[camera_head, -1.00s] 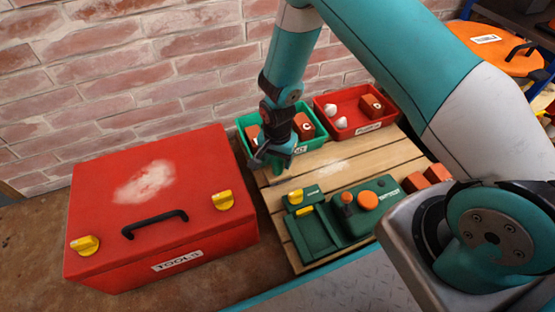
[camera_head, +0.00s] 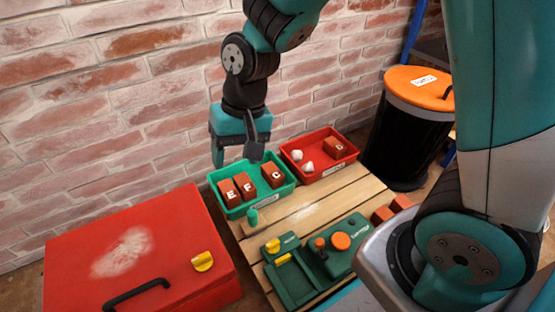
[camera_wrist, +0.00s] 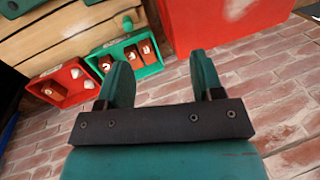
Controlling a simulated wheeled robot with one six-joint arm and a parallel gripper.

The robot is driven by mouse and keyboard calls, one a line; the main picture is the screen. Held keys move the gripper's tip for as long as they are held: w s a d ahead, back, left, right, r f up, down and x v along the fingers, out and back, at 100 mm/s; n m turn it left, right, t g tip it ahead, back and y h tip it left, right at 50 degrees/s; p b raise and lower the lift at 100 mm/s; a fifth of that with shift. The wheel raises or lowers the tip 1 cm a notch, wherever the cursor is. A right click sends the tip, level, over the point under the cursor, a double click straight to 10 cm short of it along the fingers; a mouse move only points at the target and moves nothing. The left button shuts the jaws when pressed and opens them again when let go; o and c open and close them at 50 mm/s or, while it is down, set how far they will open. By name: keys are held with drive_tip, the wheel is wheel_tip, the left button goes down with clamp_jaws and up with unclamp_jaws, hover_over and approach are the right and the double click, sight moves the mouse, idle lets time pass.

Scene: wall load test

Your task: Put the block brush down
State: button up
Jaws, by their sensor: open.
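The block brush (camera_head: 253,217) appears as a small green upright piece on the wooden pallet (camera_head: 310,205), just in front of the green tray. It also shows in the wrist view (camera_wrist: 128,23), beside the green tray; its lower part is hard to make out. My gripper (camera_head: 238,155) is open and empty, raised above the back of the green tray (camera_head: 286,190), well clear of the brush. In the wrist view its two fingers (camera_wrist: 157,62) are spread with nothing between them.
The green tray holds lettered bricks (camera_head: 228,192). A red tray (camera_head: 313,176) beside it holds a brick and two white lumps. A green device with an orange knob (camera_head: 340,241) sits on the pallet front. A red toolbox (camera_head: 190,225) stands left, an orange-lidded bin (camera_head: 400,140) right.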

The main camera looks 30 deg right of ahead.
drive_tip(key=s+r+n, duration=0.4)
drive_tip(key=s+r, duration=0.1)
drive_tip(key=s, duration=0.2)
drive_tip(key=s+r+n+y, duration=0.1)
drive_tip(key=s+r+n, duration=0.3)
drive_tip(key=s, duration=0.4)
drive_tip(key=shift+r, duration=0.8)
